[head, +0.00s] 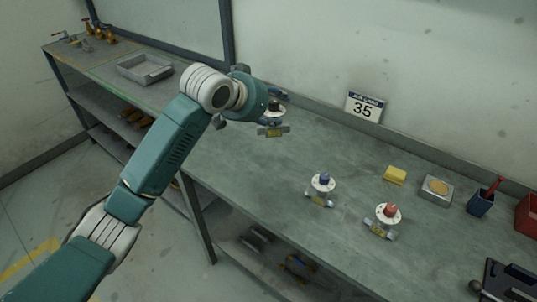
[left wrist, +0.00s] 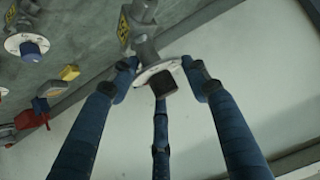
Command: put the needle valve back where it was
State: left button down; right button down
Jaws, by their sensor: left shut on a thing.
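My left gripper (head: 277,100) is shut on a valve (head: 273,130) with a grey body, a yellow tag, a white disc and a black top. In the left wrist view the gripper's blue fingers (left wrist: 165,85) close around the white disc and black top of the held valve (left wrist: 143,45). I cannot tell whether its body touches the bench. A blue-topped valve (head: 322,184) and a red-topped valve (head: 387,214) stand on the bench to its right. The blue-topped valve also shows in the left wrist view (left wrist: 28,46). No readable label names the needle valve. My right gripper is not in view.
The grey bench (head: 250,175) has clear room around the held valve. A sign reading 35 (head: 364,107) stands at the wall. A grey tray (head: 146,69) lies at left.

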pick_arm(q)
jog(key=shift+w+a+f+p, duration=0.1)
jog(key=shift+f+p, duration=1.15)
jog(key=shift+f, duration=6.45)
jog(key=shift+f, duration=0.2)
jog(key=c, duration=0.9)
grip_release()
